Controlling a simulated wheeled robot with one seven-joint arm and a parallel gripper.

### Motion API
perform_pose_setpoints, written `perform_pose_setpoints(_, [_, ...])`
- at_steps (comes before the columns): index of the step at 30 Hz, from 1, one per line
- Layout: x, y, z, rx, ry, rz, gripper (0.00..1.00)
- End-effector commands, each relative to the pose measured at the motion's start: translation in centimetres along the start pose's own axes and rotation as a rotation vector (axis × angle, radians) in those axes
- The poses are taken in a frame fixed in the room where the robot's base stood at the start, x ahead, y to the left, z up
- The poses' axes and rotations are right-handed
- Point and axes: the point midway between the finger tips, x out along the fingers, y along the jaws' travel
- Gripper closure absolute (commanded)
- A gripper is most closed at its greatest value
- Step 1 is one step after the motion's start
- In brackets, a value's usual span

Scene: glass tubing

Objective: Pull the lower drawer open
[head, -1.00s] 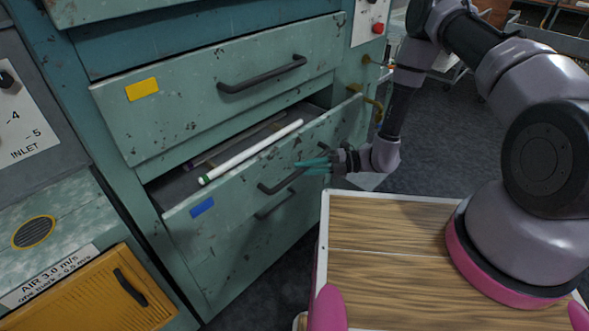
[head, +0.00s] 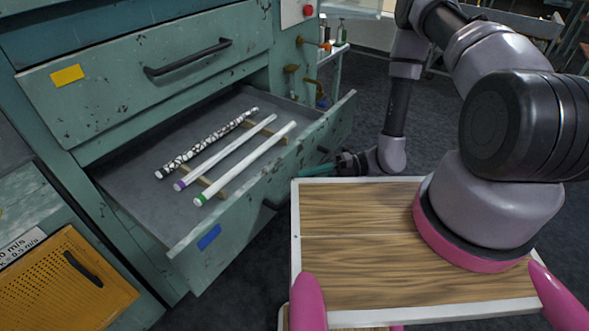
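The lower drawer (head: 252,200), with a blue label (head: 209,237) on its green, chipped front, stands well pulled out of the cabinet. Its dark bar handle (head: 270,205) shows only in part, behind the wooden-topped tray. My gripper (head: 312,171), with teal fingers, is at the right part of the drawer front, beside the handle. The fingers are small and partly hidden, so their grip on the handle cannot be made out. Inside the drawer lie a black-and-white patterned tube (head: 207,145), a purple-ended white tube (head: 225,153) and a green-ended white tube (head: 245,165).
The upper drawer (head: 150,85), with a yellow label, is above. The wooden-topped tray (head: 345,262) with a white rim is close to the lower drawer's front. Brass valves (head: 291,80) are on the cabinet's right side. Dark floor is free behind my arm.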

Motion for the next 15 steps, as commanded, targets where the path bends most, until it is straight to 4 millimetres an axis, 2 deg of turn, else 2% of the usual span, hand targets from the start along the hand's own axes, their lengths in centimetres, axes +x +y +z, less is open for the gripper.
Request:
perform_pose_setpoints(6, [-1.9, -0.6, -1.8, 0.002, -0.002, -0.001, 1.0])
perform_pose_setpoints(15, [-2.6, -0.8, -2.5, -0.001, -0.001, -0.001, 1.0])
